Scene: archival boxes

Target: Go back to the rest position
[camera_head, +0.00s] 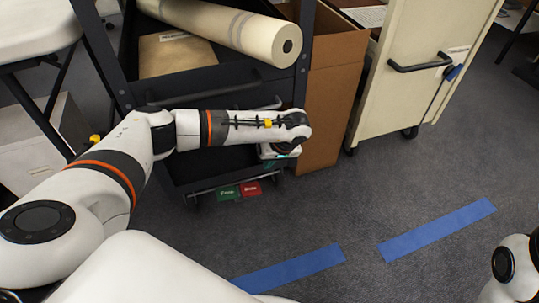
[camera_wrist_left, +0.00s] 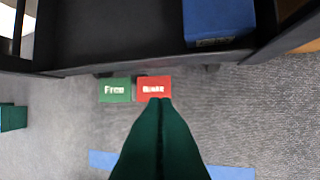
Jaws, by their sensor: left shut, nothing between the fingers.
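My left gripper (camera_head: 280,152) is at the end of my left arm, which reaches across the front of a dark cart (camera_head: 235,88). In the head view it is mostly hidden under the wrist. In the left wrist view its green fingers (camera_wrist_left: 160,103) are pressed together with nothing between them. A red pedal (camera_head: 250,189) and a green pedal (camera_head: 228,192) sit low at the cart's front. In the left wrist view the fingertips overlap the lower edge of the red pedal (camera_wrist_left: 153,83); I cannot tell if they touch. My right gripper is out of view.
A large paper roll (camera_head: 225,27) and a brown folder (camera_head: 172,54) lie on the cart. A cardboard box (camera_head: 335,105) and a cream wheeled cabinet (camera_head: 405,55) stand to its right. A blue box (camera_wrist_left: 217,20) is on the cart's lower shelf. Blue tape (camera_head: 437,229) marks clear floor.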

